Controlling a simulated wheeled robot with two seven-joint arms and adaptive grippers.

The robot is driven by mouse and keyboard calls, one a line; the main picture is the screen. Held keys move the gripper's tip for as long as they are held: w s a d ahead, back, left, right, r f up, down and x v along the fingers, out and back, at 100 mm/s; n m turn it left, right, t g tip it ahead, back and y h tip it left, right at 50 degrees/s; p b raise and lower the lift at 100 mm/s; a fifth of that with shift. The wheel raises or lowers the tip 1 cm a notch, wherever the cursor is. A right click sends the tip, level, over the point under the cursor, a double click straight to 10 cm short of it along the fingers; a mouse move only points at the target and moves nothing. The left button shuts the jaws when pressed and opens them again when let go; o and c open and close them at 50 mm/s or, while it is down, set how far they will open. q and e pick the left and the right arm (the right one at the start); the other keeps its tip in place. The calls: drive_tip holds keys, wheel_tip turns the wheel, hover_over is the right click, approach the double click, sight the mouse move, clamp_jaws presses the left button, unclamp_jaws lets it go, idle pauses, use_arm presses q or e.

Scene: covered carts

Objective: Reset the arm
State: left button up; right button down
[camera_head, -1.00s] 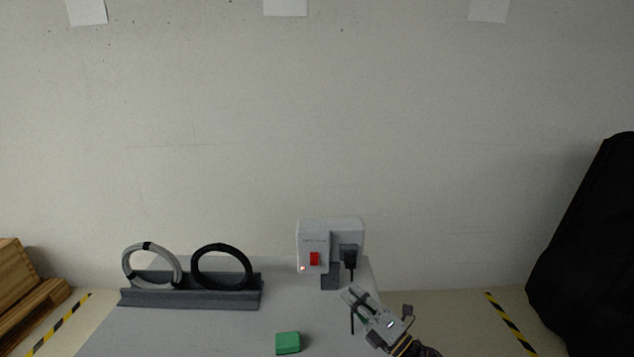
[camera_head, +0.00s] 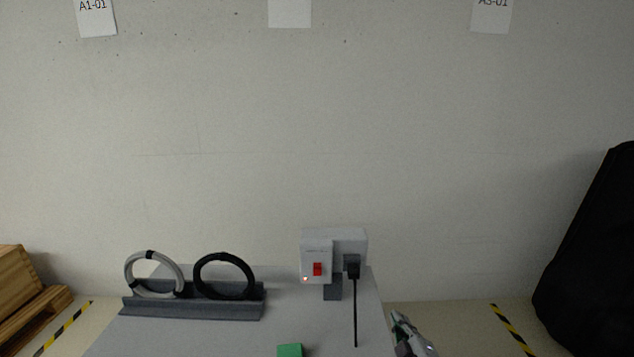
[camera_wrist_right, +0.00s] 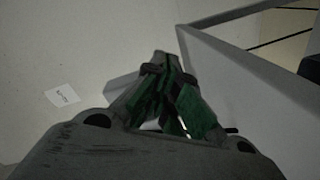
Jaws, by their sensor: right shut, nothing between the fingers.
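My right gripper (camera_head: 400,322) is at the bottom of the head view, just right of the grey table's right edge, partly cut off by the frame. It is shut and empty; its green-padded fingers (camera_wrist_right: 163,80) meet in the right wrist view. It is apart from the white switch box (camera_head: 335,240), which has a red switch (camera_head: 317,269) and a black plug (camera_head: 352,266) with a cable hanging down. My left gripper is not in view.
A grey rack (camera_head: 193,304) holds a grey ring (camera_head: 133,262) and a black ring (camera_head: 224,258) on the table (camera_head: 230,340). A green block (camera_head: 289,350) lies at the front. Wooden pallets (camera_head: 20,285) stand left, a black covered object (camera_head: 595,260) right.

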drive_tip(key=s+f+m+g, duration=0.3)
drive_tip(key=s+f+g, duration=0.1)
drive_tip(key=s, duration=0.4)
drive_tip(key=s+f+m+g, duration=0.3)
drive_tip(key=s+f+g, duration=0.15)
drive_tip(key=s, duration=0.45)
drive_tip(key=s+f+m+g, duration=0.3)
drive_tip(key=s+m+g, duration=0.15)
drive_tip(key=s, duration=0.35)
wheel_tip(320, 180, down, 31)
drive_tip(key=s+d+n+g, duration=0.1)
drive_tip(key=d, duration=0.2)
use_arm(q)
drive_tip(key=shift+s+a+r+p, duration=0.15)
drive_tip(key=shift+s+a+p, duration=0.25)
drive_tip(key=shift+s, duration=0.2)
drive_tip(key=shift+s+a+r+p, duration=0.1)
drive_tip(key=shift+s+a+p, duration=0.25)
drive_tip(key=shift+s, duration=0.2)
use_arm(e)
drive_tip(key=s+d+f, duration=0.4)
drive_tip(key=s+f, duration=0.6)
drive_tip(key=s+d+f+g+h, duration=0.1)
drive_tip(key=s+d+f, duration=0.3)
drive_tip(key=s+f, duration=0.5)
drive_tip(key=shift+s+f, duration=0.4)
drive_tip(key=shift+s, duration=0.8)
